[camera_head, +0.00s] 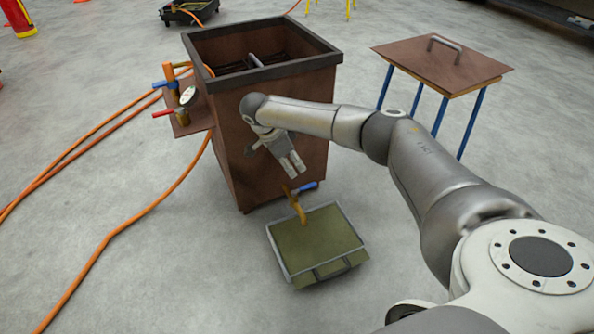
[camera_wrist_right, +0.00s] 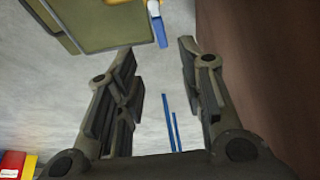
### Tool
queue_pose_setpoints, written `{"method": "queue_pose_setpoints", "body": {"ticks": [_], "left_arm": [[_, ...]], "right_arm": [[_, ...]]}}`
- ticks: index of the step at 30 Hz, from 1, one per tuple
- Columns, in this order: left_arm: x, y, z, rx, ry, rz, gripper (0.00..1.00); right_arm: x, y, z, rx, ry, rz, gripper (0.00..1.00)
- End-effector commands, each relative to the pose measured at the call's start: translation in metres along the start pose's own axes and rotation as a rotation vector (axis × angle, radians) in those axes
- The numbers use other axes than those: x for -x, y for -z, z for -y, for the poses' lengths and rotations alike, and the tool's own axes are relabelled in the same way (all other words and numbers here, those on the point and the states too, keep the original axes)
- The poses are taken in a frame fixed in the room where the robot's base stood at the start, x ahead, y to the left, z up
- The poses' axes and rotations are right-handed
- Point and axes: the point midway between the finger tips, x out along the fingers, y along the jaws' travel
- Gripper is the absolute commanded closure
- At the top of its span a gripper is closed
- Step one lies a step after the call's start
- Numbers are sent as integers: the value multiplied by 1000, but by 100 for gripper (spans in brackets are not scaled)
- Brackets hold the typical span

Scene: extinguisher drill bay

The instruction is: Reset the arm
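My right arm reaches in from the right in the head view. My right gripper (camera_head: 294,168) hangs in front of the brown bin's near wall, pointing down, above and behind the green tray. In the right wrist view the fingers (camera_wrist_right: 158,58) are spread apart with nothing between them. The wall of the bin (camera_wrist_right: 245,60) stands close beside the right finger. My left gripper is not in view.
The brown bin (camera_head: 262,75) has an open top and a side valve panel (camera_head: 190,120) with orange hoses (camera_head: 110,238). The green tray (camera_head: 318,243), with a blue-handled valve (camera_head: 304,188) at its back edge, lies on the floor. A brown lid (camera_head: 440,65) rests on a blue-legged stand at right.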

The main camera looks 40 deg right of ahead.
Motion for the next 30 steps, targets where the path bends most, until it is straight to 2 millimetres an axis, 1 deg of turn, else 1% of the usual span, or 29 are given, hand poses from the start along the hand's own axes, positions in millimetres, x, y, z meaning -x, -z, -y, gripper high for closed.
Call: {"method": "queue_pose_setpoints", "body": {"ticks": [1, 5, 18, 20, 21, 23, 26, 27, 29, 30], "left_arm": [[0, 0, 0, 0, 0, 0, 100], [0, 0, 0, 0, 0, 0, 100], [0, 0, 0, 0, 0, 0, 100], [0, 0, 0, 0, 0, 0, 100], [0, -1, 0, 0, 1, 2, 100], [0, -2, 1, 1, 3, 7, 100], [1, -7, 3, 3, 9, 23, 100], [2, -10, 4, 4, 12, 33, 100], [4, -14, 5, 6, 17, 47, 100], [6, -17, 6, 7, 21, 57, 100]], "right_arm": [[4, 0, 0, 0, 1, 0, 64], [7, 0, 0, 0, 0, 0, 64], [7, 0, 0, 0, 0, 0, 64], [7, -2, -1, 2, -1, 4, 64], [7, -6, -3, 6, -4, 14, 64], [7, -19, -9, 16, -14, 45, 64], [8, -61, -31, 44, -51, 147, 64], [10, -84, -44, 57, -74, 205, 64], [16, -122, -68, 78, -119, 304, 64], [23, -146, -86, 88, -153, 373, 64]]}}
